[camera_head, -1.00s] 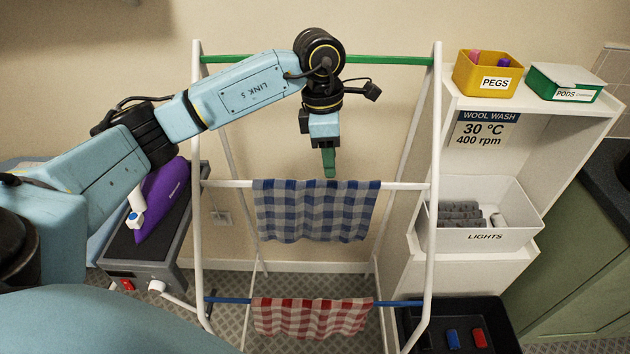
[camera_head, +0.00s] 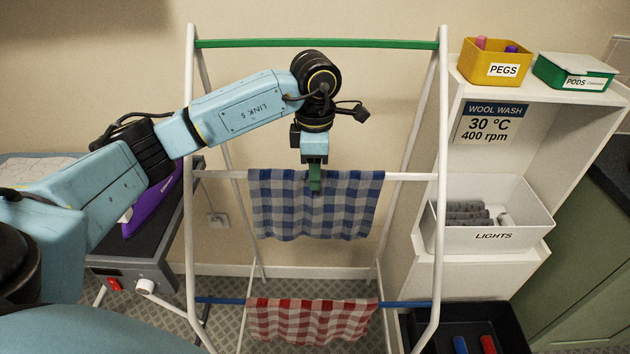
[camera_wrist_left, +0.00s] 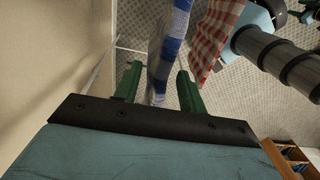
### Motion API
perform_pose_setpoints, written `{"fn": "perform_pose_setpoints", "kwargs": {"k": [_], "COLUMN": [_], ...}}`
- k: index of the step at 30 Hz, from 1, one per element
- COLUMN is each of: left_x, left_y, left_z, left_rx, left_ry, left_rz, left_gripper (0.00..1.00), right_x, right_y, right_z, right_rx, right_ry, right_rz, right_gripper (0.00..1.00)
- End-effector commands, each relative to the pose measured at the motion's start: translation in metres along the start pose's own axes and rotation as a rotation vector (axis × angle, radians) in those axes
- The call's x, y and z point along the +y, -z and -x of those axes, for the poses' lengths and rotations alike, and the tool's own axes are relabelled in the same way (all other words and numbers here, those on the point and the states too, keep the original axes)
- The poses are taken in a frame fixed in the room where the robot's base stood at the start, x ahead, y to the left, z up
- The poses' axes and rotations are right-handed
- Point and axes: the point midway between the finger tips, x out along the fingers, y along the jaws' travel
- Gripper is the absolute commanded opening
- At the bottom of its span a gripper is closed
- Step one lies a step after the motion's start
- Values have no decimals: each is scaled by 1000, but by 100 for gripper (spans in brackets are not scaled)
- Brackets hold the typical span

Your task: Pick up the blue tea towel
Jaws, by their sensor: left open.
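The blue and white checked tea towel (camera_head: 345,212) hangs over the white middle rail of the drying rack (camera_head: 190,120). I cannot tell whether the fingers touch the cloth.
A red checked towel (camera_head: 310,320) hangs on the lower blue rail (camera_head: 408,304). The green top rail (camera_head: 400,45) is bare. A white shelf (camera_head: 560,110) with tubs stands at right. A purple iron (camera_head: 150,207) sits at left behind my arm.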

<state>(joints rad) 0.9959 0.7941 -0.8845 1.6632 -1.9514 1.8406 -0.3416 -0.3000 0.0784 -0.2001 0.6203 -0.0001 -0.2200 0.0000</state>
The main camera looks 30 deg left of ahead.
Motion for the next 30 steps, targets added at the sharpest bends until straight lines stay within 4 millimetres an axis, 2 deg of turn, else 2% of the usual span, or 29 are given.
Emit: {"fn": "perform_pose_setpoints", "kwargs": {"k": [3, 12, 30], "left_x": [0, 0, 0], "left_y": [0, 0, 0], "left_z": [-9, -9, -9], "left_rx": [0, 0, 0], "left_ry": [0, 0, 0], "left_rz": [0, 0, 0], "left_gripper": [41, 40, 0], "right_x": [0, 0, 2], "right_y": [0, 0, -1], "right_z": [-7, -6, -6], "right_rx": [0, 0, 0], "right_ry": [0, -1, -3], "right_rz": [0, 0, 0], "right_gripper": [42, 42, 42]}}
